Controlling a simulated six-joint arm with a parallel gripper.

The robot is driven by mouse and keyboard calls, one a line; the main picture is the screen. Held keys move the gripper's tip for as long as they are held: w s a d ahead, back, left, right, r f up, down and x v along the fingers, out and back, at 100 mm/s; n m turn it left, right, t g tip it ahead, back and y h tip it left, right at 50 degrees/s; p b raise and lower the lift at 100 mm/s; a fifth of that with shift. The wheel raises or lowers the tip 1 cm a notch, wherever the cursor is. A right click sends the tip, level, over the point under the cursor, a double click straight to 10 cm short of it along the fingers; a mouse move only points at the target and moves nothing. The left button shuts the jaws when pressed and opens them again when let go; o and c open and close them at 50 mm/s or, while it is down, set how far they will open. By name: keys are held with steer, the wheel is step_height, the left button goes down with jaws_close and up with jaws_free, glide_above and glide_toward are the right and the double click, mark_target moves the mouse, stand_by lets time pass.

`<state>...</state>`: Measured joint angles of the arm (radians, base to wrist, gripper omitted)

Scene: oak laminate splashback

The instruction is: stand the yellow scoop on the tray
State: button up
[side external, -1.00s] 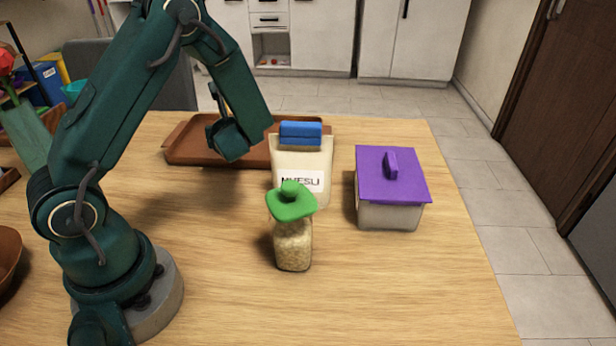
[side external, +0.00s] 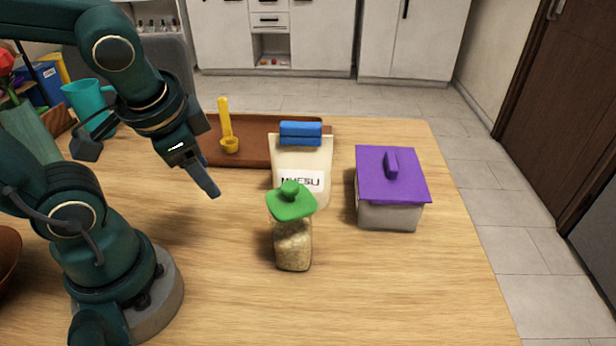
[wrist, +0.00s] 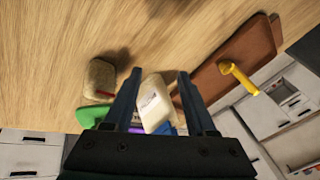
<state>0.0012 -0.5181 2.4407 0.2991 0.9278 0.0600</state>
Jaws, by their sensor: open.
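The yellow scoop (side external: 227,127) stands upright on the brown tray (side external: 255,126), bowl down and handle up, toward the tray's left part. In the wrist view the scoop (wrist: 237,76) also shows on the tray (wrist: 216,77), to the right of my fingers. My gripper (side external: 210,190) is open and empty, above the table in front of the tray and apart from the scoop. In the wrist view my gripper's two fingers (wrist: 157,78) are spread, with nothing held between them.
A muesli bag (side external: 301,160) with a blue clip stands at the tray's front right. A green-lidded jar (side external: 293,245) stands in front of it. A purple-lidded box (side external: 390,212) is at the right. A teal mug (side external: 88,100) is at the left. The table's front right is clear.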

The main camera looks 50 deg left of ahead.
steer(key=d+r+h, duration=0.1)
steer(key=d+n+t+h, duration=0.1)
steer(key=d, duration=0.1)
steer(key=d+r+n+t, duration=0.1)
steer(key=d, duration=0.1)
steer(key=shift+d+r+h, duration=0.15)
steer(key=shift+r+h, duration=0.2)
steer(key=shift+h, duration=0.05)
stand_by(0.7)
